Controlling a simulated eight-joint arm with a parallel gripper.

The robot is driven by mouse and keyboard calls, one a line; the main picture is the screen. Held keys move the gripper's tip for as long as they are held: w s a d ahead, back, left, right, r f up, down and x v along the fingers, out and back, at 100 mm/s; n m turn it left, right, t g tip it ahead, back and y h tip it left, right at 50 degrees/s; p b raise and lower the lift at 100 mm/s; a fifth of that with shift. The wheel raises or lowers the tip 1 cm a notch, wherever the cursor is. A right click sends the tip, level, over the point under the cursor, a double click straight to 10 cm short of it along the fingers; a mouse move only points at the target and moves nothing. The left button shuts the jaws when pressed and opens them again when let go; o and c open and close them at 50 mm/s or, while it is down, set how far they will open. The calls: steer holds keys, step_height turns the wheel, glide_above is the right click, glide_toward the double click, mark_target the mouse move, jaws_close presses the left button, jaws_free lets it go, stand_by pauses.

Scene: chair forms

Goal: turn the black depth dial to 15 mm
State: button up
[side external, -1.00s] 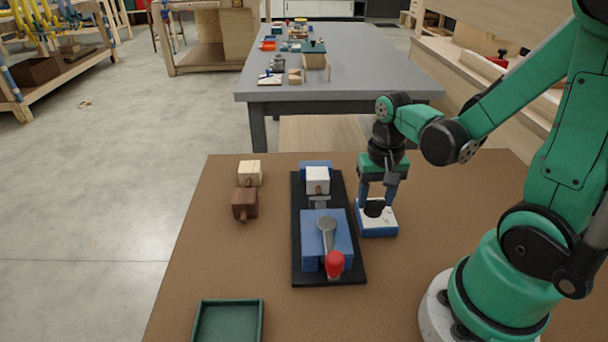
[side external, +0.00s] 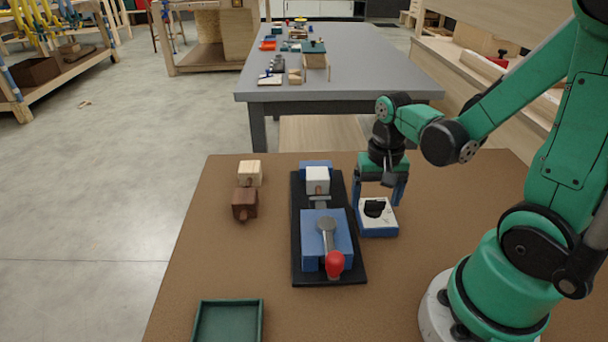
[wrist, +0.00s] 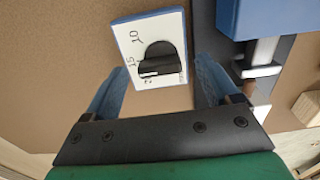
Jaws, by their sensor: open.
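The black depth dial (side external: 375,208) sits on a white-topped blue block (side external: 378,229) right of the black fixture. In the wrist view the dial (wrist: 162,60) has a raised grip bar lying roughly left to right. The white plate (wrist: 128,36) carries the marks 10 and 15 and a partly hidden mark starting with 2. A pale line near the dial's lower edge lies close to that last mark; the exact setting cannot be read. My gripper (side external: 378,203) is open above the block, its blue fingers on either side of the dial and apart from it; it also shows in the wrist view (wrist: 158,66).
A black fixture (side external: 299,262) with blue blocks, a white block (side external: 317,180) and a red-knobbed lever (side external: 335,264) stands close left of the dial. Pale (side external: 250,172) and dark brown (side external: 245,203) wooden pieces and a green tray (side external: 229,303) lie further left.

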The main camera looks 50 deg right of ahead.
mark_target(375, 200)
steer(key=shift+r, duration=2.8)
steer(key=w+a+r+n+t, duration=0.4)
steer(key=a+n+t, duration=0.3)
steer(key=a+n, duration=0.1)
steer(key=shift+a+r+n, duration=0.15)
steer(key=shift+r+n, duration=0.15)
steer(key=shift+n, duration=0.2)
